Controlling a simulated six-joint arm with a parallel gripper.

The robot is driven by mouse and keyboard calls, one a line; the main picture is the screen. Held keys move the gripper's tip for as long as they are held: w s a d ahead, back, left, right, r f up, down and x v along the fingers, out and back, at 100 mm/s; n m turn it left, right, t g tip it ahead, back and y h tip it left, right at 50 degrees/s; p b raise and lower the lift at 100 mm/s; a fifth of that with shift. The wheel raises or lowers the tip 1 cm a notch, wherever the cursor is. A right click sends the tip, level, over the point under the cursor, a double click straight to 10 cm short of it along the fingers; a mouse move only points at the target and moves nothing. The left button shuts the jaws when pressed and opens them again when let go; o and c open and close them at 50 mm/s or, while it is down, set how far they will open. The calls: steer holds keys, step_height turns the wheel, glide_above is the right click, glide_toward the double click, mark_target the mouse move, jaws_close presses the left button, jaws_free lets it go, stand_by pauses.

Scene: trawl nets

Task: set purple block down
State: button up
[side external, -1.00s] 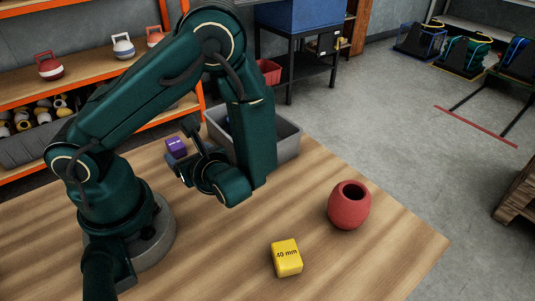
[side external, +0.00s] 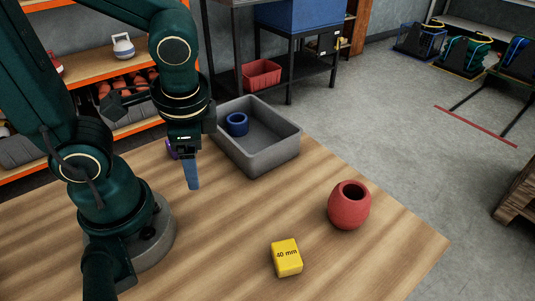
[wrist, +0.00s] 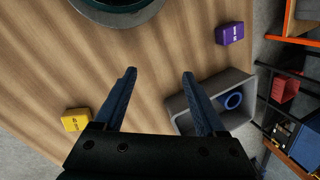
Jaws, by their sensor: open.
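The purple block (wrist: 230,34) sits on the wooden table, in the upper right of the wrist view. In the side view only a sliver of the purple block (side external: 171,150) shows behind my gripper. My gripper (side external: 192,185) points down above the table, left of the grey bin. In the wrist view my gripper (wrist: 160,75) has its two fingers wide apart with nothing between them. The block is apart from the fingers, to their upper right in that view.
A grey bin (side external: 276,165) holding a blue ring (side external: 237,124) stands at the table's back edge. A yellow block marked 40 mm (side external: 286,258) and a red pot (side external: 349,206) stand toward the front right. The table between them and my gripper is clear.

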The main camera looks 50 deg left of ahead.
step_height(320, 180, up, 6)
steer(key=w+d+n+t+h, duration=0.2)
steer(key=d+n+t+h, duration=0.1)
steer(key=n+t, duration=0.2)
steer(key=shift+w, duration=0.25)
steer(key=shift+r, duration=0.1)
stand_by(0.7)
